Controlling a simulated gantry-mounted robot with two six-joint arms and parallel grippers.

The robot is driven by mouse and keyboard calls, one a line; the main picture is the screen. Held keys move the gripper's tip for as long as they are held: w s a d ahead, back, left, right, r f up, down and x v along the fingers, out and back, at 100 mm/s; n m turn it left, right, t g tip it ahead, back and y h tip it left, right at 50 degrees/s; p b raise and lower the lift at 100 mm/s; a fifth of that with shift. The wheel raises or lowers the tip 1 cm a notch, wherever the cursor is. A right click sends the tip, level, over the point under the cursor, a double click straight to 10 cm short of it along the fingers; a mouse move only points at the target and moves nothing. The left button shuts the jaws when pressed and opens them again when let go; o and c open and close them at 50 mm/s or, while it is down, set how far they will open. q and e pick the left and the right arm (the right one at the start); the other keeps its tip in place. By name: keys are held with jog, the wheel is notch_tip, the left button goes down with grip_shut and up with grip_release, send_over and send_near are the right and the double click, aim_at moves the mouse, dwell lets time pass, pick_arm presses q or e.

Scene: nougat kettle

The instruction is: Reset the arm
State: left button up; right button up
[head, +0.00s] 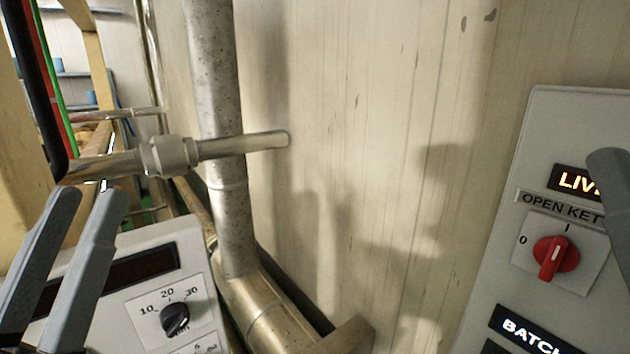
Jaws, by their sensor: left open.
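My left gripper (91,196) is in the lower left of the head view. Its two grey fingers point up and stand apart with nothing between them. They are in front of the left control box (203,262) and hide part of its dark display (145,268). A grey finger-like part of my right gripper (608,172) enters at the right edge, over the right control panel (545,130). Only this piece shows, so I cannot tell its opening.
The right panel has a red rotary switch (556,256) under an "OPEN KET" label. The left box has a black dial (175,319). A metal pipe (215,100) with a side branch (240,144) stands before the pale wall (380,120).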

pick_arm(q)
notch_tip(320, 180, up, 24)
jog(key=s+y+p, duration=0.1)
jog(key=s+p, duration=0.1)
jog(key=p, duration=1.8)
jog(key=shift+s+a+t+y, duration=0.15)
jog(key=shift+a+t+y, duration=0.15)
jog(key=shift+a+y, duration=0.1)
jog(key=shift+r, duration=0.1)
